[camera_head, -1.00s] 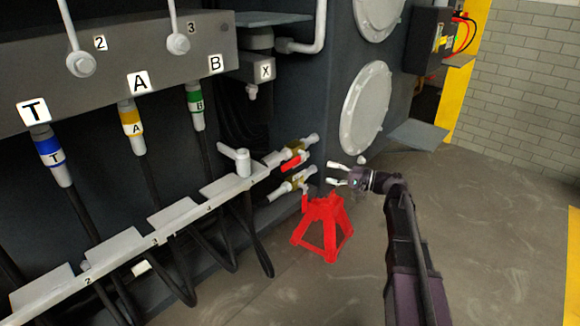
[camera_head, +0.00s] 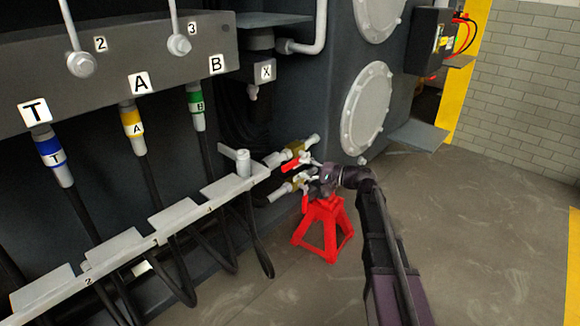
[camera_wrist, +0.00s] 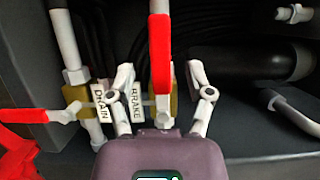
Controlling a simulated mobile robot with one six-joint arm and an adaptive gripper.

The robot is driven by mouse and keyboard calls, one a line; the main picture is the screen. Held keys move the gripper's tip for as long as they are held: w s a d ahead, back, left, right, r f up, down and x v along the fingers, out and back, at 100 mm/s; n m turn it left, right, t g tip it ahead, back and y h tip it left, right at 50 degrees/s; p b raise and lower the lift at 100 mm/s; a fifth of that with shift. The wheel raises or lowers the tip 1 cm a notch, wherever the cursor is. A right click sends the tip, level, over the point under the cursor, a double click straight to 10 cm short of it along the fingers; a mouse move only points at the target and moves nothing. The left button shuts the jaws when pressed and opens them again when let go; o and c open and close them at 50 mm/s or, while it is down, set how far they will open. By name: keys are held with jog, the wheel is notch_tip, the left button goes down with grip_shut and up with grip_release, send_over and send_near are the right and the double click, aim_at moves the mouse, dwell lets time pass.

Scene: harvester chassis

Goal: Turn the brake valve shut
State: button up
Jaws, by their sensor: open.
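The brake valve (camera_wrist: 162,105) is a brass body with a white tag reading BRAKE and a long red lever (camera_wrist: 160,55). The lever lies in line with its pipe. My gripper (camera_wrist: 160,75) is open, its two pale fingers on either side of the lever; I cannot tell whether either touches it. In the head view, the upper brass valve (camera_head: 293,151) is just left of my gripper (camera_head: 307,170), which partly hides the valves. The drain valve (camera_wrist: 78,97), tagged DRAIN, sits beside it, its red lever (camera_wrist: 25,115) turned across its pipe.
A red stand (camera_head: 324,228) is on the floor just below my gripper. A grey rail (camera_head: 130,245) with hoses runs along the left. Dark hoses and a pipe fitting (camera_wrist: 290,108) lie right of the valve in the wrist view. The floor at right is clear.

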aim_at(292, 166)
jog(key=shift+x, duration=2.5)
jog(key=shift+c, duration=0.2)
grip_shut()
